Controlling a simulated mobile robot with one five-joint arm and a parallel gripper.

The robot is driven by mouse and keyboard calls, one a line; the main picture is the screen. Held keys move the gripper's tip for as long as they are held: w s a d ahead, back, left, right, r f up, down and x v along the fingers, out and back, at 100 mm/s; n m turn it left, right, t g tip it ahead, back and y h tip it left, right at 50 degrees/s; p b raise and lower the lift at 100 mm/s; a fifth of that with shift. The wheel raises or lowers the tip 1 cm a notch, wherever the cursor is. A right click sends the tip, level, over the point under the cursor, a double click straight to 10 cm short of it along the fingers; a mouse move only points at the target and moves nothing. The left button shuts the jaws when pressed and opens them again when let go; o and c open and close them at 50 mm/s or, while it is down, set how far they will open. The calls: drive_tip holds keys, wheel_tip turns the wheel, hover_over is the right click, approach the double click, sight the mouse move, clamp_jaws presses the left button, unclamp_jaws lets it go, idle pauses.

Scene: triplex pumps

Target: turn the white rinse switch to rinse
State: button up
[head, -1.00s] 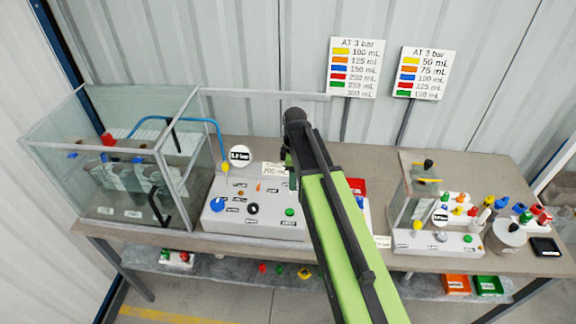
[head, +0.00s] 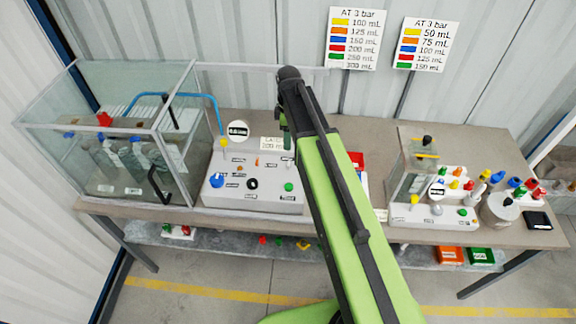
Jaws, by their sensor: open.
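The left pump's sloped white control panel (head: 228,193) stands on the bench beside the glass tank. It carries a blue knob (head: 217,181), a black round knob (head: 252,184), a green button (head: 289,187) and small labels too blurred to read. I cannot make out a white rinse switch on it; my arm covers its right end. The right pump's panel (head: 408,214) has a pale grey-white knob (head: 437,210), whose label and setting I cannot read. My gripper (head: 285,124) hangs at the end of my green arm, above the back right of the left panel. It is open; its fingers are small and partly hidden.
A glass tank (head: 110,120) with a blue hose stands at the left. Small coloured parts and a white round container (head: 499,210) crowd the bench's right end. Two volume charts (head: 354,38) hang behind.

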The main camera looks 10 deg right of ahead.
sight(289, 162)
wheel_tip(289, 162, down, 14)
drive_tip(key=b, duration=1.2)
drive_tip(key=shift+r, duration=0.35)
drive_tip(key=c, duration=1.3)
clamp_jaws()
